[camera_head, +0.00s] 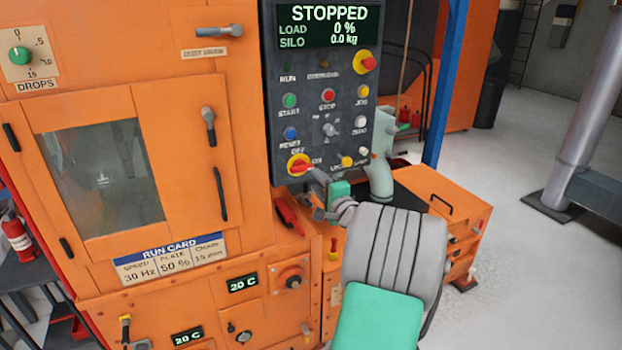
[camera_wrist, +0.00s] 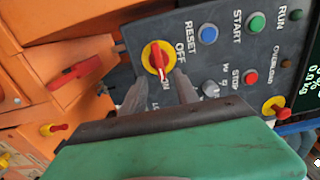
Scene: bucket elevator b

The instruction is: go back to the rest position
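My gripper (camera_head: 312,190) is in front of the lower left corner of the dark control panel (camera_head: 278,95). In the wrist view my gripper (camera_wrist: 160,84) has its two grey fingers apart, with nothing seen between them. The red and yellow rotary switch (camera_head: 299,164), marked OFF, is just beyond the fingertips. It also shows in the wrist view (camera_wrist: 157,60), between the fingertips in the picture. I cannot tell whether a finger touches it. My arm reaches in from the lower right.
The panel display (camera_head: 328,25) reads STOPPED, load 0 %, silo 0.0 kg. A red handle (camera_head: 288,214) sits left of my gripper; it also shows in the wrist view (camera_wrist: 76,74). An orange drawer cabinet (camera_head: 440,205) stands at right. Open floor (camera_head: 545,265) lies beyond.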

